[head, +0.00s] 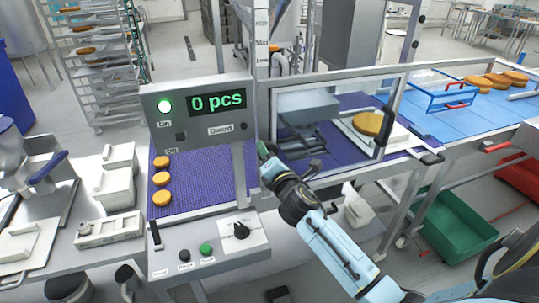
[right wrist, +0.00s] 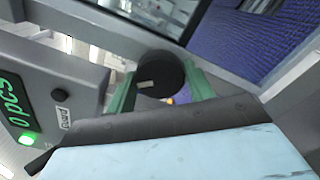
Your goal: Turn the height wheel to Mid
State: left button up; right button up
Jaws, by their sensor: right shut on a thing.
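The height wheel (right wrist: 160,74) is a black round knob with a small pale mark. It shows in the right wrist view between the green fingers of my right gripper (right wrist: 160,92), which is shut on it. In the head view my right gripper (head: 264,150) reaches to the post beside the counter panel, and its hand hides the wheel. A scale with small labels (head: 262,50) and an orange pointer (head: 273,48) is on the upright post; the labels are too small to read surely. My left gripper is not in view.
The counter panel (head: 168,125) reads "0 pcs" with a green lamp lit. A clear guard (head: 335,95) stands right of the post, with a filled round (head: 372,124) behind it. Several rounds lie on the purple belt (head: 205,180). A control box (head: 215,262) is in front.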

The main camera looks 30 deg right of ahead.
jog(key=shift+m, duration=3.6)
jog(key=o, duration=1)
jog(key=shift+d, duration=0.1)
jog(key=shift+c, duration=0.2)
jog(key=b+v, duration=0.1)
jog(key=v, duration=1.2)
jog(key=shift+s, duration=0.2)
